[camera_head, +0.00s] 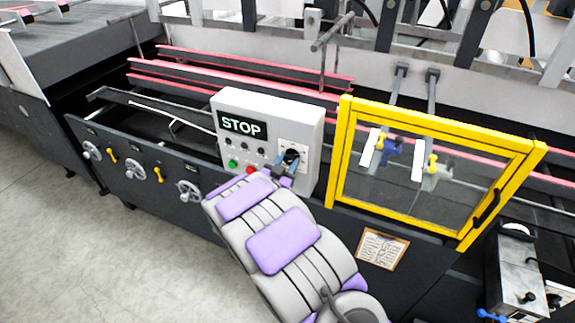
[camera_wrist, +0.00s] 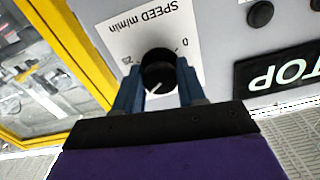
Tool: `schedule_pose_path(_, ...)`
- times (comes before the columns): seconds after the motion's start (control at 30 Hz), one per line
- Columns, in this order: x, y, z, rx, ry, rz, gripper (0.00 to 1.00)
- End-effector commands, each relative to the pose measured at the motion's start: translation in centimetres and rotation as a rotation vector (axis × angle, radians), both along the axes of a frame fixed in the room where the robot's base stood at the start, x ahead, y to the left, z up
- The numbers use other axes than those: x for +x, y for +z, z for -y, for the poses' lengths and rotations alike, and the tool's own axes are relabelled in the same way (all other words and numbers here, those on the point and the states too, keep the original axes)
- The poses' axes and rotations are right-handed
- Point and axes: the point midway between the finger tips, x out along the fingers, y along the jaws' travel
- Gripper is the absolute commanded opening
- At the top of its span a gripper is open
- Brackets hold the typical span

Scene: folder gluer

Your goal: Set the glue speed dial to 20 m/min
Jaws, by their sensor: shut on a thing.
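The glue speed dial (camera_wrist: 158,66) is a round black knob on a white plate (camera_wrist: 122,40) marked "SPEED m/min", upside down in the wrist view. A "0" shows on the picture's right of the knob and another marking, too small to read surely, on the left. A white pointer line on the knob slants toward the picture's lower left. My gripper (camera_wrist: 158,82) has its two blue fingers on either side of the knob, shut on it. In the head view the dial (camera_head: 291,155) sits at the control box's lower right, with my gripper (camera_head: 281,169) at it. The lower scale is hidden.
The grey control box (camera_head: 265,105) carries a "STOP" sign (camera_head: 241,125) and several buttons, including a green one (camera_head: 232,163) and a red one (camera_head: 251,169) close to my arm. A yellow-framed guard (camera_head: 340,150) stands just right of the box. Handwheels line the dark panel at left.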

Motion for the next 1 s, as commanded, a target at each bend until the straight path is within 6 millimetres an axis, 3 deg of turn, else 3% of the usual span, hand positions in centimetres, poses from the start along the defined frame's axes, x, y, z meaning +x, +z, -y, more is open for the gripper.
schedule_pose_path(0.4, -0.10, -0.39, -0.15, 0.052, 0.002, 0.012, 0.09)
schedule_pose_path(0.43, -0.10, -0.40, -0.15, 0.052, 0.002, 0.012, 0.41)
schedule_pose_path(0.6, -0.07, -0.29, -0.15, 0.051, 0.002, 0.014, 0.57)
schedule_pose_path(0.7, -0.05, -0.23, -0.06, 0.052, 0.002, 0.015, 0.65)
schedule_pose_path(1.0, -0.32, -0.12, 0.00, 0.054, 0.002, 0.016, 0.65)
